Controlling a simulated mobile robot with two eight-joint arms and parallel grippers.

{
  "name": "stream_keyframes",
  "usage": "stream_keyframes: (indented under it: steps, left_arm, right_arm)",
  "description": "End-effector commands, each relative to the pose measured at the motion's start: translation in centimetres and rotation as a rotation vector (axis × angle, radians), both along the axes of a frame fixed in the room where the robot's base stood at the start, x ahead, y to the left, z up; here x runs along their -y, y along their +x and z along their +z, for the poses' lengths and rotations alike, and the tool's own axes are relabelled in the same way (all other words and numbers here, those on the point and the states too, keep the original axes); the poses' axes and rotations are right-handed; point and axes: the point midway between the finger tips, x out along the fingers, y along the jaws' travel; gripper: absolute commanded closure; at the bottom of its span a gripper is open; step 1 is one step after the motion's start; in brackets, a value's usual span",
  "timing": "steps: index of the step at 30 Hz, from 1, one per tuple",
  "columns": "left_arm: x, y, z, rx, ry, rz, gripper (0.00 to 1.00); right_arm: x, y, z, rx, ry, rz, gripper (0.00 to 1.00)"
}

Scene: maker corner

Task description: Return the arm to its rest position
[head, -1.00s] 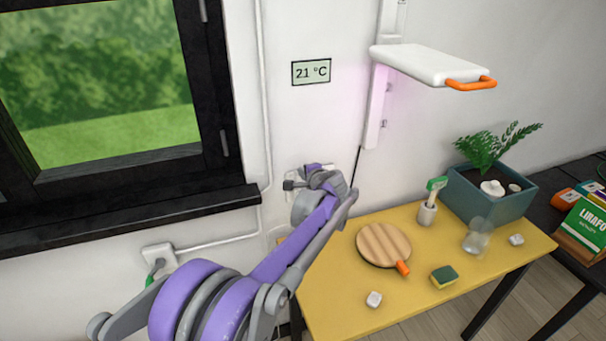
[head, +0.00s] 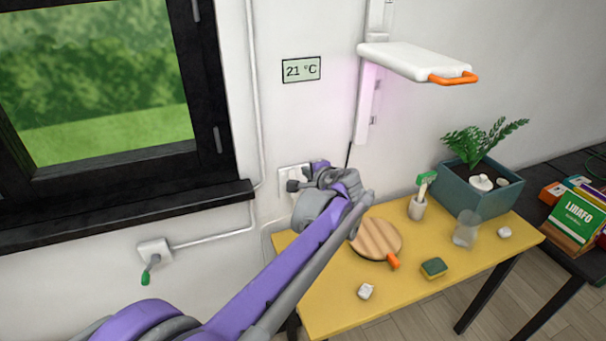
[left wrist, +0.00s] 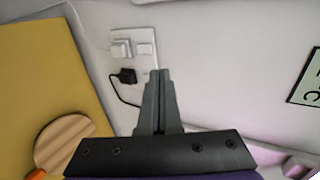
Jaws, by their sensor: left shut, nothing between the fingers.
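My left arm comes in from the lower left of the head view and reaches toward the wall, above the table's back left corner. My left gripper (left wrist: 160,73) is shut and empty in the left wrist view, its fingers pointing at the white wall. In the head view its hand (head: 325,190) shows, but the fingertips cannot be made out. A white wall outlet (left wrist: 145,45) with a white plug and a black plug (left wrist: 125,76) is beside the fingertips in the wrist picture; I cannot tell the gap to the wall. My right gripper is not in view.
The yellow table (head: 330,311) holds a round wooden board (head: 378,238), a sponge (head: 433,268), a brush in a cup (head: 417,207), a glass (head: 466,230) and a planter (head: 480,190). A white lamp shelf (head: 415,60) juts out above. A window ledge (head: 120,220) is at left.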

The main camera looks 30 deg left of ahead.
Motion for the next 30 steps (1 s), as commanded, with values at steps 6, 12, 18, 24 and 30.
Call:
stream_keyframes:
  steps: [6,12,18,24,30]
  left_arm:
    - [0.7,-0.6,0.7,0.0,0.0,-0.001,1.0]
    - [0.7,-0.6,0.7,0.0,0.0,0.0,1.0]
    - [0.7,-0.6,0.7,0.0,0.0,0.0,1.0]
    - [0.9,-2.1,0.1,0.004,-0.048,0.012,1.0]
    - [3.3,-10.4,-3.9,0.019,-0.335,0.087,1.0]
  right_arm:
    - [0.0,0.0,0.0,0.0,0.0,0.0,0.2]
    - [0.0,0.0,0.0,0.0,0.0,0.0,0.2]
    - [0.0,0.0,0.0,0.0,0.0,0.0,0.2]
    - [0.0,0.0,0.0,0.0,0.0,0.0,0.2]
    - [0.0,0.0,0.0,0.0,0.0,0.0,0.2]
